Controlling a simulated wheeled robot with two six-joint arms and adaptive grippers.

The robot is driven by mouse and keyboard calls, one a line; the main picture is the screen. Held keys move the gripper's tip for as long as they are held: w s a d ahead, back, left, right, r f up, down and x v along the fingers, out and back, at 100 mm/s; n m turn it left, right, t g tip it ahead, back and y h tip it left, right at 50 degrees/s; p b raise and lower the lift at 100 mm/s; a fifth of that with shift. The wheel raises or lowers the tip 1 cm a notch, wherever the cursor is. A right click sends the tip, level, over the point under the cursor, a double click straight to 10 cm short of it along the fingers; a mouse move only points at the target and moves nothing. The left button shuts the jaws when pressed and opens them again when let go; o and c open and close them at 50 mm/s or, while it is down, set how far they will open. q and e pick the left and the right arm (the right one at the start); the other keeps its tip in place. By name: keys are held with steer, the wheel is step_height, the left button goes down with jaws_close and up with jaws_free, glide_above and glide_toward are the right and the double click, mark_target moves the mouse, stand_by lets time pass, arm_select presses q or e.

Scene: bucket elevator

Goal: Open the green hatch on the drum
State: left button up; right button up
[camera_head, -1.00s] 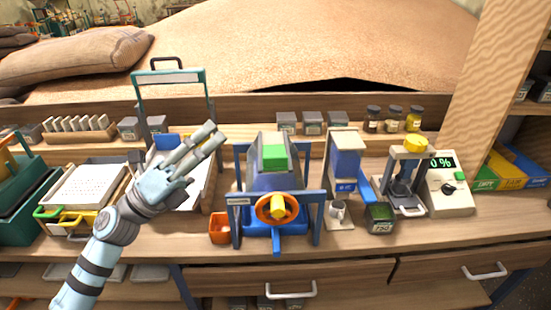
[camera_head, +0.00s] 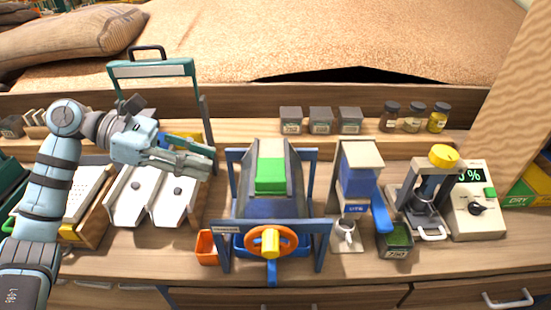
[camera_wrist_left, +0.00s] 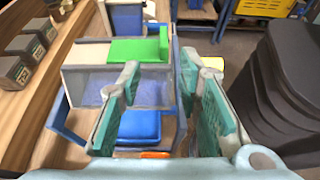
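The green hatch (camera_head: 270,175) lies on the top of the grey drum (camera_head: 272,207), which sits in a blue frame with an orange wheel (camera_head: 270,241) at its front. The hatch appears shut. It also shows in the left wrist view (camera_wrist_left: 138,50), beyond my fingertips. My left gripper (camera_head: 210,161) is to the left of the drum, pointing right, apart from the hatch and above the table. In the left wrist view its two fingers (camera_wrist_left: 165,100) stand apart with nothing between them. My right gripper is in neither view.
A teal-framed stand (camera_head: 155,69) with white chutes is behind and below my left arm. An orange bin (camera_head: 207,248) stands left of the drum. A blue hopper unit (camera_head: 360,178) and a green-filled container (camera_head: 397,240) stand to its right. Grey boxes line the back ledge.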

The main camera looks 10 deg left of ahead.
arm_select(q)
steer(key=p, duration=0.2)
glide_toward(266, 180)
steer(key=d, duration=0.4)
steer(key=w+d+f, duration=0.1)
steer(key=d+f, duration=0.1)
steer(key=d, duration=0.1)
steer(key=w+d+f, duration=0.1)
steer(key=d+f, duration=0.1)
steer(key=shift+w+d, duration=0.2)
steer(key=shift+w, duration=0.2)
steer(key=shift+d, duration=0.15)
steer(key=shift+s, duration=0.2)
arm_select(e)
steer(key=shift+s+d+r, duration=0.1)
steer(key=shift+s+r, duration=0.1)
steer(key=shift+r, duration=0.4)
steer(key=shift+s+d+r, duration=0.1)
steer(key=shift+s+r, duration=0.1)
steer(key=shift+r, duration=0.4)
arm_select(q)
steer(key=shift+w+f, duration=0.1)
jaws_close()
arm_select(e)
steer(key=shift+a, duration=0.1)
